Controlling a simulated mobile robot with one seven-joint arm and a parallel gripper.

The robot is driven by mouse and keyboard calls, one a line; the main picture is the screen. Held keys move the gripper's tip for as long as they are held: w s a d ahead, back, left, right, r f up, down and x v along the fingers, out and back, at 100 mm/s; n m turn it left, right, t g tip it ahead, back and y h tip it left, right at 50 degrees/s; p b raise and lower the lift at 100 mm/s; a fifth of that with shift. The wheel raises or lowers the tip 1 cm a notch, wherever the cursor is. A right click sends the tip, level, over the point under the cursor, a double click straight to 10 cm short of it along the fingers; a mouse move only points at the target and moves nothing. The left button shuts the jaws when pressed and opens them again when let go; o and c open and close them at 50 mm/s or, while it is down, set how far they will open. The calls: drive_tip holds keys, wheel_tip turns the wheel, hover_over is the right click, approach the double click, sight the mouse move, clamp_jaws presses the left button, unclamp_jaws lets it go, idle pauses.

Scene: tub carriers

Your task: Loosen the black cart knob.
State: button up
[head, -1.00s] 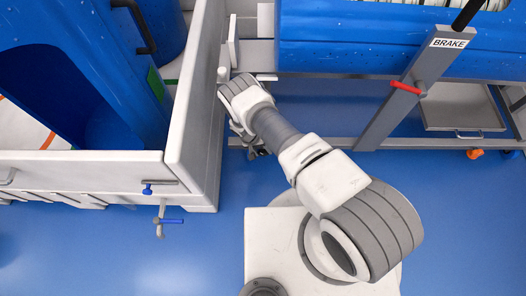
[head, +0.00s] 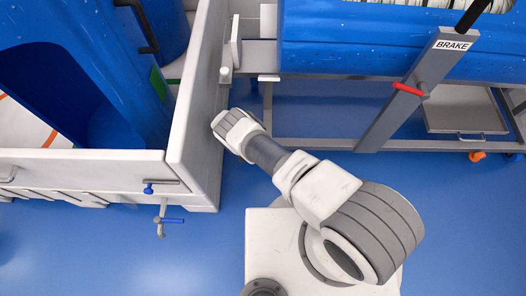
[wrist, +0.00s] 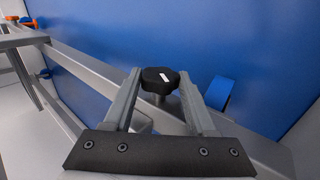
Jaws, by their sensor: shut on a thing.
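The black cart knob (wrist: 158,80) shows in the wrist view, a lobed cap with a white mark on top, on a pale stem. My gripper (wrist: 160,88) has one grey finger on each side of the knob and is shut on it. The finger pads' contact is partly hidden behind the knob and the fingers. In the head view my arm's wrist covers the gripper and the knob, beside the white wall.
Grey frame bars (wrist: 95,72) run close by the gripper, and a blue part (wrist: 219,93) stands just right of it. In the head view, a white-walled bay (head: 195,120) is close left. A BRAKE post with a red handle (head: 408,89) stands right. Blue floor is clear in front.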

drive_tip(key=o, duration=1.4)
drive_tip(key=shift+r+p, duration=0.35)
drive_tip(key=shift+r, duration=0.15)
drive_tip(key=r+p, duration=0.1)
drive_tip(key=r, duration=0.1)
drive_tip(key=d+r+p, duration=0.1)
drive_tip(key=r+p, duration=0.1)
drive_tip(key=shift+s+r, duration=0.1)
drive_tip(key=shift+s, duration=0.05)
drive_tip(key=s+d+r+p, duration=0.1)
drive_tip(key=d+r, duration=0.1)
drive_tip(key=d, duration=0.1)
drive_tip(key=d+r+p, duration=0.1)
drive_tip(key=d+p, duration=0.1)
drive_tip(key=d, duration=0.2)
drive_tip(key=s+d+r+p, duration=0.1)
drive_tip(key=d+r+p, duration=0.1)
drive_tip(key=d, duration=0.1)
drive_tip(key=shift+s+d+r, duration=0.2)
drive_tip(key=shift+s+r, duration=0.15)
